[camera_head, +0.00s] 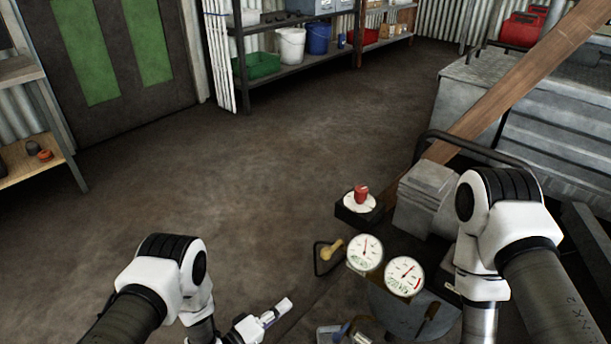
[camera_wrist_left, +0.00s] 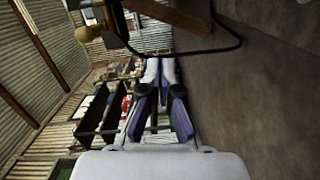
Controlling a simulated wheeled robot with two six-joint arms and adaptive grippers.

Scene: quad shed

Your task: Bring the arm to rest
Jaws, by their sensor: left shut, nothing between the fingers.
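My left arm comes in at the bottom left of the head view and bends down at a white and black joint. Its left gripper (camera_head: 280,309) is low over the dark floor, left of a compressor (camera_head: 425,200) with two round gauges. In the left wrist view the purple and white fingers of the gripper (camera_wrist_left: 159,68) lie together, shut, with nothing between them. My right arm stands at the right, in front of the compressor. Its gripper cannot be made out.
The gauges (camera_head: 365,250) and a red knob (camera_head: 361,192) are close right of my left gripper. A wooden beam (camera_head: 520,85) slants up at the right beside a metal chest (camera_head: 540,120). Shelves (camera_head: 290,70) with buckets stand at the back. The floor (camera_head: 240,180) between is clear.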

